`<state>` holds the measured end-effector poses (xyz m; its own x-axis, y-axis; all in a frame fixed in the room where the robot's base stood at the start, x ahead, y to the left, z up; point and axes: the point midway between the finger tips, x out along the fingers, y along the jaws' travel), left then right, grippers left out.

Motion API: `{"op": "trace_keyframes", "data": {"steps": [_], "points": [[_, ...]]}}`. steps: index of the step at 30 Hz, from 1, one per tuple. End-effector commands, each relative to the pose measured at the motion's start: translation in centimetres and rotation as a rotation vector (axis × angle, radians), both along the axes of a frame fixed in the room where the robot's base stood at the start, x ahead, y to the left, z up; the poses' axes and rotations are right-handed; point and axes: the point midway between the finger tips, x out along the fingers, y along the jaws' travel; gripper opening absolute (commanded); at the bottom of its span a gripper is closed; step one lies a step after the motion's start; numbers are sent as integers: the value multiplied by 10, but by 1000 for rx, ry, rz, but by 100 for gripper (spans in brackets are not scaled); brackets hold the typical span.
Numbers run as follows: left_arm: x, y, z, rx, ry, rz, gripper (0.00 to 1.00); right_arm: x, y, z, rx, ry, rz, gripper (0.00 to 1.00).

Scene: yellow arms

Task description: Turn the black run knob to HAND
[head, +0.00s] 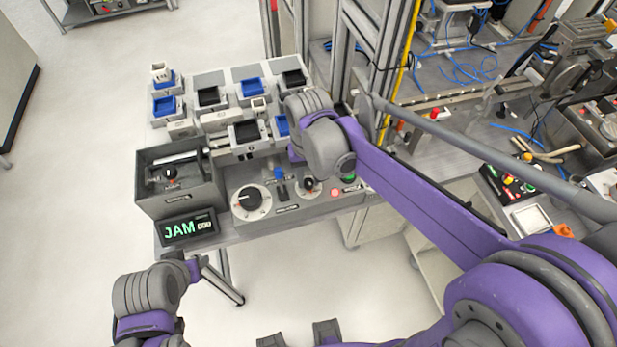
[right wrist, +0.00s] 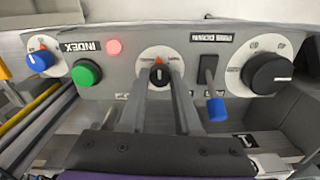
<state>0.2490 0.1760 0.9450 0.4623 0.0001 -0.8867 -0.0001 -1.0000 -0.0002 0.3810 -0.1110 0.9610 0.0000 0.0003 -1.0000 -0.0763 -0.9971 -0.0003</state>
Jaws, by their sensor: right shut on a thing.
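The small black knob (head: 309,185) sits on a round white dial on the grey control panel. In the right wrist view, this knob (right wrist: 158,75) is between my right gripper's fingertips (right wrist: 160,84), which are shut on it. A pale and reddish mark shows at its top in that view, pointing roughly straight up. Small orange and dark lettering flanks it, too small to read. In the head view my right gripper (head: 313,181) reaches down to the panel, its fingertips mostly hidden. My left gripper (head: 194,269) is off the bench at lower left; its fingers are unclear.
On the other side are a lit red lamp (right wrist: 114,47), a green button (right wrist: 87,73) and a blue knob (right wrist: 41,60). A display (head: 188,228) reads JAM. Bins stand behind.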

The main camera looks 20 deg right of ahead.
Motion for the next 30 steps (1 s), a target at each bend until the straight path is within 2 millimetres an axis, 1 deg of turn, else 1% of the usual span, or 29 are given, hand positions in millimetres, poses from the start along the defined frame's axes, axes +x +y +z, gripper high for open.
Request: {"op": "trace_keyframes", "data": {"steps": [9, 18, 24, 30], "points": [[-2, 0, -6, 0, 4, 0, 50, -1, 0, 0, 0, 1, 299, 0], [-3, 0, -9, 0, 6, 0, 50, 0, 0, 0, 0, 1, 536, 0], [-4, 0, -11, 0, 7, 0, 50, 0, -1, 0, 0, 1, 640, 0], [-4, 0, -11, 0, 7, 0, 50, 0, -1, 0, 0, 1, 696, 0]]}}
